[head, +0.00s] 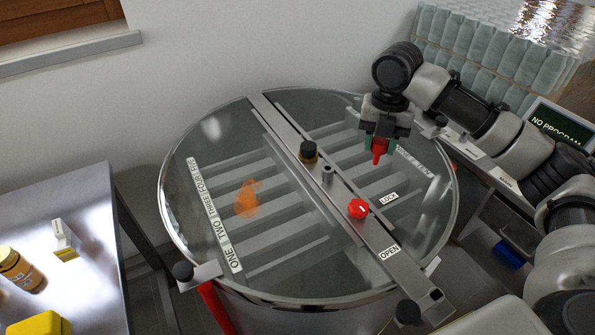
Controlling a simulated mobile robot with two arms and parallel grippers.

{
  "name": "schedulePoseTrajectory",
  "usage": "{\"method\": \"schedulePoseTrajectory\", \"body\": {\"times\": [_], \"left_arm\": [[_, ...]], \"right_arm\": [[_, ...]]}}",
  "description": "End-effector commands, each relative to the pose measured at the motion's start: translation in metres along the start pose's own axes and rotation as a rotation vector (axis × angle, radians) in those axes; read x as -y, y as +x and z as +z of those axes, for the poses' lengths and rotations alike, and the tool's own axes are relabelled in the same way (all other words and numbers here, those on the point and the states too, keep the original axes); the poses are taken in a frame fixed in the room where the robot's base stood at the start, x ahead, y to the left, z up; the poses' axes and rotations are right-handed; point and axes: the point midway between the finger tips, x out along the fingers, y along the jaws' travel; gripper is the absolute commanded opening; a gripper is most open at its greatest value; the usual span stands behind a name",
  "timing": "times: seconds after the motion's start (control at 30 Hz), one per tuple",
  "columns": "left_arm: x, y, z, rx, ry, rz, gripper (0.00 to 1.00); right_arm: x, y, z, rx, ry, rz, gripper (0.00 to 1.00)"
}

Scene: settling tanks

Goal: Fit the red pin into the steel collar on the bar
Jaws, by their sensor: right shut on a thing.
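The red pin (377,152) is held point down in my right gripper (380,142), which is shut on it above the right part of the round tank. The steel collar (328,174) is a small upright cylinder on the bar (350,196), which crosses the tank lid diagonally. The pin is to the right of the collar and a little farther back in the picture, apart from it. My left gripper is not in view.
On the bar are a dark knob with a brass base (308,151) and a red knob (357,208). Clear lid (230,160) covers ribs and an orange patch. At left, a steel table (95,215) holds a bottle (20,268), small box (65,238) and yellow item (40,324).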

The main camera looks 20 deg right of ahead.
Motion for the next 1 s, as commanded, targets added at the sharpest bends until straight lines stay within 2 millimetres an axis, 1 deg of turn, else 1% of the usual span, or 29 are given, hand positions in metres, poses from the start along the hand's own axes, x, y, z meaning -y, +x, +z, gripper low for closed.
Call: {"method": "schedulePoseTrajectory", "body": {"times": [0.07,0.17,0.4,0.5,0.6,0.73,0.9,1.0], "left_arm": [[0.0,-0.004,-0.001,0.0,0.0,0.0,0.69],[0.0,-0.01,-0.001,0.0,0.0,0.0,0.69],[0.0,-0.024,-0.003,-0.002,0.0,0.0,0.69],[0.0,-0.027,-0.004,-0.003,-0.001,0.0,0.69],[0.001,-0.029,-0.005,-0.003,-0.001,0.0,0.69],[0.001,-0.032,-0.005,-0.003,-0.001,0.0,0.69],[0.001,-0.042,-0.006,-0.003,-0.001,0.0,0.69],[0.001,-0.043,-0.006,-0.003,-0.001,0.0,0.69]], "right_arm": [[-0.008,0.003,0.004,-0.005,-0.005,0.001,0.14],[-0.028,0.014,0.009,-0.007,-0.008,0.001,0.14],[-0.08,0.046,0.026,-0.005,-0.005,0.001,0.14],[-0.096,0.057,0.032,-0.003,-0.004,0.001,0.14],[-0.105,0.064,0.035,-0.003,-0.005,0.0,0.14],[-0.108,0.072,0.037,-0.003,-0.004,-0.001,0.14],[-0.108,0.096,0.036,-0.003,-0.004,-0.002,0.14],[-0.107,0.106,0.037,-0.002,-0.004,-0.002,0.14]]}}
